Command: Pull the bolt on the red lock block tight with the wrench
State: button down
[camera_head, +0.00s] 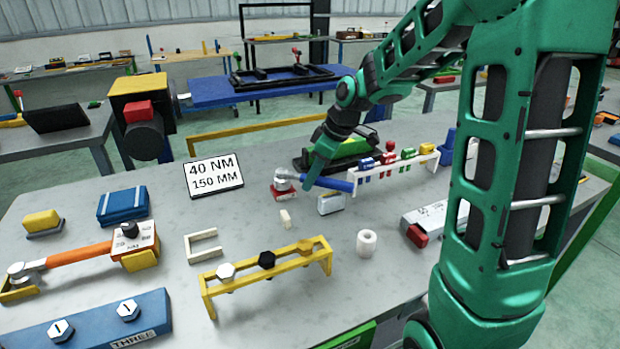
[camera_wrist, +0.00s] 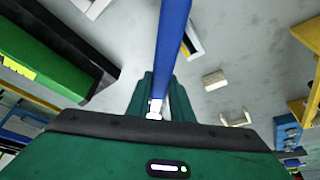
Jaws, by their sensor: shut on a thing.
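The red lock block (camera_head: 284,193) sits on the grey bench near its middle. The silver head of the blue-handled wrench (camera_head: 340,185) is over the top of the block and hides the bolt. The wrench lies about level, its handle reaching right. My gripper (camera_head: 308,182) comes down from behind onto the handle close to the head and is shut on it. In the wrist view the blue handle (camera_wrist: 172,45) runs up from between my green fingers (camera_wrist: 158,82). The lock block cannot be made out there.
A white rack (camera_head: 395,173) with coloured pieces stands close by the handle's right end. A small silver-grey block (camera_head: 331,204) lies just in front of the handle. A sign (camera_head: 214,176) reads 40 NM, 150 MM. A yellow bolt stand (camera_head: 265,273) and white ring (camera_head: 366,242) are nearer.

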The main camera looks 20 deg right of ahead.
jog(key=c, duration=2.4)
grip_release()
grip_shut()
jog(key=shift+a, duration=0.1)
jog(key=shift+s+a+m+h, duration=0.3)
jog(key=shift+s+a+m, duration=0.15)
jog(key=shift+m, duration=0.45)
jog(key=shift+s+a+m+t, duration=0.15)
jog(key=shift+a+m+t, duration=0.15)
jog(key=shift+m, duration=0.1)
jog(key=shift+s+a+m+h, duration=0.2)
jog(key=shift+a+m+h, duration=0.1)
jog(key=shift+m, duration=0.2)
